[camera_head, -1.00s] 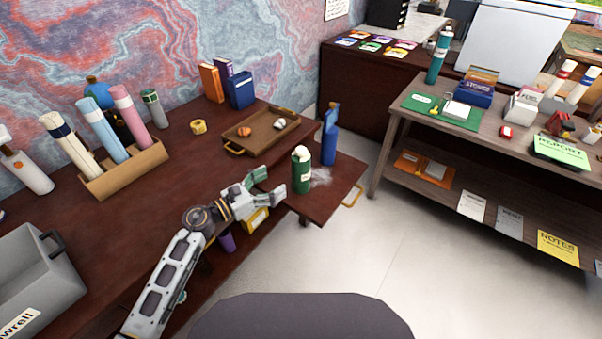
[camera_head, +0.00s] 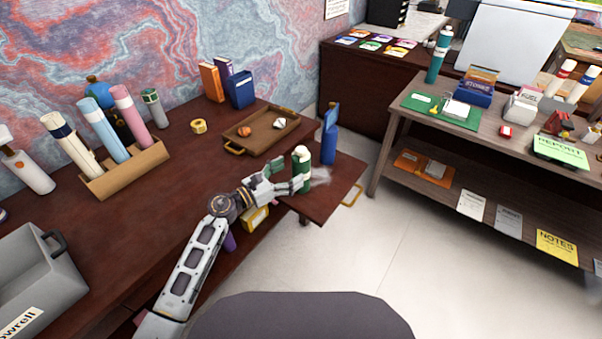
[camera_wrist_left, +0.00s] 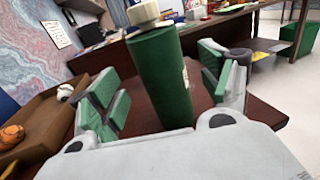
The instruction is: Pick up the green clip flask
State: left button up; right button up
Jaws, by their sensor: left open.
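The green clip flask (camera_head: 301,168) has a white cap and stands upright on the right end of the dark red desk (camera_head: 330,192). My left gripper (camera_head: 285,177) is open at the flask, with its fingers on either side of the lower body. In the left wrist view the flask (camera_wrist_left: 162,82) stands between the open green-padded fingers of the left gripper (camera_wrist_left: 160,95), with visible gaps to the pads. My right gripper is not in view.
A blue bottle (camera_head: 329,140) stands close behind the flask. A brown tray (camera_head: 240,149) with small items lies behind the gripper. A wooden holder with rolled tubes (camera_head: 125,172) and a grey bin (camera_head: 45,285) are at left. The desk's right edge is near the flask.

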pick_arm(q)
jog(key=shift+x, duration=2.65)
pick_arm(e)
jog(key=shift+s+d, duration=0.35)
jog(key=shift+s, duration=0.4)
pick_arm(q)
jog(key=shift+c, duration=0.2)
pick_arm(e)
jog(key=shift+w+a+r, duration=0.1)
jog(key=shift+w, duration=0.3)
pick_arm(q)
jog(key=shift+r, duration=0.1)
jog(key=c, duration=1.2)
jog(key=shift+o, duration=0.2)
jog(key=shift+r, duration=0.1)
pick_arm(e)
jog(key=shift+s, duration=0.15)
